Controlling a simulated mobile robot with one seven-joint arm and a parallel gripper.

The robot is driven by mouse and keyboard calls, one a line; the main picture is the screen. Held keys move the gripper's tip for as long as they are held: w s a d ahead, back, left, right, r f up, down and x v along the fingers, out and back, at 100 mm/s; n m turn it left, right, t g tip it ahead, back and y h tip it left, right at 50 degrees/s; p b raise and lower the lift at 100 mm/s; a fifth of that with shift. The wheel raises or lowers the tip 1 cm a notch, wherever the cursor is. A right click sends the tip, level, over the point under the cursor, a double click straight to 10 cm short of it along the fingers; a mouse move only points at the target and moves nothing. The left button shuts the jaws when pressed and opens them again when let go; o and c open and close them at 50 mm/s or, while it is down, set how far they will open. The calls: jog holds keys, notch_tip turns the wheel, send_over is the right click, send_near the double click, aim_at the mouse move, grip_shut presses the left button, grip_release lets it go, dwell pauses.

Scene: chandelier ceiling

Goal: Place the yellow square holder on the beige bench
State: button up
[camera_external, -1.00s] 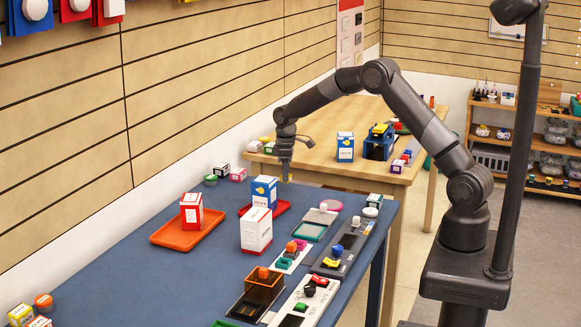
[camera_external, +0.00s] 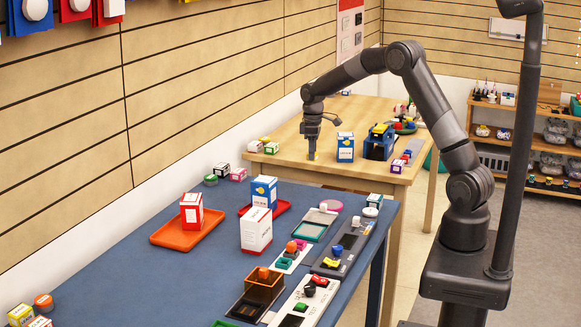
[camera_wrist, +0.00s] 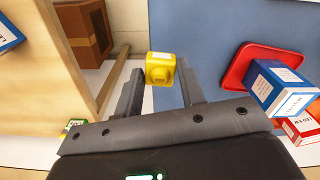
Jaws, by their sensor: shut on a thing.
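The yellow square holder (camera_wrist: 160,72) is held between the two fingertips of my gripper (camera_external: 312,152). In the wrist view it is a small yellow block with a round raised part. In the external view only a bit of yellow (camera_external: 312,157) shows below the fingers. There it appears against the near part of the beige bench (camera_external: 285,128), left of a blue-and-white box. In the wrist view, the beige bench (camera_wrist: 28,75) is at left and the holder appears over the gap and the blue table's edge. Its exact height is unclear.
A blue-and-white box (camera_external: 345,147) and a blue carrier (camera_external: 379,143) stand on the beige bench. Small blocks (camera_external: 268,146) lie at its left corner. The blue table (camera_external: 130,255) in front holds trays, boxes and small parts. The bench's middle behind my gripper looks clear.

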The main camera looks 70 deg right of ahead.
jog(key=s+a+r+m, duration=0.1)
jog(key=a+r+m, duration=0.2)
jog(key=a, duration=0.9)
jog(key=a+r+m, duration=0.2)
jog(key=a+m, duration=0.1)
jog(key=a, duration=0.9)
jog(key=n, duration=0.7)
send_over(243, 270)
notch_tip(243, 270, down, 12)
jog(key=shift+r, duration=0.2)
jog(key=shift+f, duration=2.1)
jog(key=shift+f, duration=0.15)
